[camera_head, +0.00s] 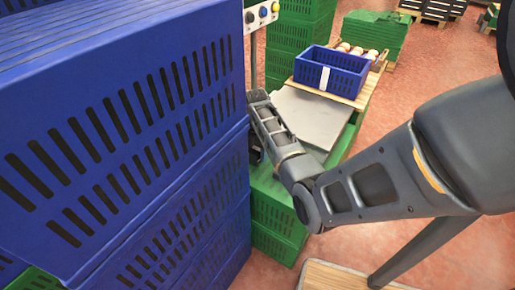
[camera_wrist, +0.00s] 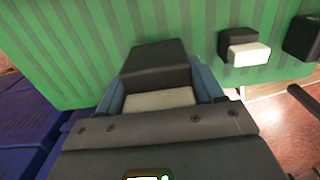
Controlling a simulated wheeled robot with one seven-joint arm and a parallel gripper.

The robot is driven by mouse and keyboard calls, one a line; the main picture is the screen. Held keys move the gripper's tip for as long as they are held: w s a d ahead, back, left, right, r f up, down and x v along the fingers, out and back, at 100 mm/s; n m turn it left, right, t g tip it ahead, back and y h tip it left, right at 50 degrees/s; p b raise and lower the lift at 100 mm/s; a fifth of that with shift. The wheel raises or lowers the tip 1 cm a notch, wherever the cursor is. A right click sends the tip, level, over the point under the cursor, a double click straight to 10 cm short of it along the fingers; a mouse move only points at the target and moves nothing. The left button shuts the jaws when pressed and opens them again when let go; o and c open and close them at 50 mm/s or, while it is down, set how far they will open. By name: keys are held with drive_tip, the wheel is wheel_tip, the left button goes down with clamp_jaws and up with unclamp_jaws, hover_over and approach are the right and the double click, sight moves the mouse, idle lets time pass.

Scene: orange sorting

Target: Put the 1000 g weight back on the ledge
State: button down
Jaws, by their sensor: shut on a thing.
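In the wrist view a dark block-shaped weight (camera_wrist: 155,62) with a pale lower face is between the two blue-grey fingers of my gripper (camera_wrist: 161,88), which is shut on it. No marking of its mass can be read. A green ribbed surface (camera_wrist: 90,45) lies behind it; I cannot tell whether the weight touches it or whether this is the ledge. In the head view my arm reaches to the left, and the fingertips and weight are hidden behind blue crates.
In the wrist view a smaller black block with a white face (camera_wrist: 248,50) and another dark block (camera_wrist: 303,38) are to the right. In the head view stacked blue crates (camera_head: 120,120) stand close on the left. A grey plate (camera_head: 312,115) and a blue crate (camera_head: 331,72) lie beyond my arm.

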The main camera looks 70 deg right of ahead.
drive_tip(key=shift+f, duration=1.25)
drive_tip(key=shift+f, duration=0.15)
drive_tip(key=shift+c, duration=0.8)
unclamp_jaws()
drive_tip(key=shift+f, duration=0.1)
wheel_tip(320, 180, up, 12)
drive_tip(key=shift+r+p, duration=0.15)
drive_tip(key=shift+p, duration=0.8)
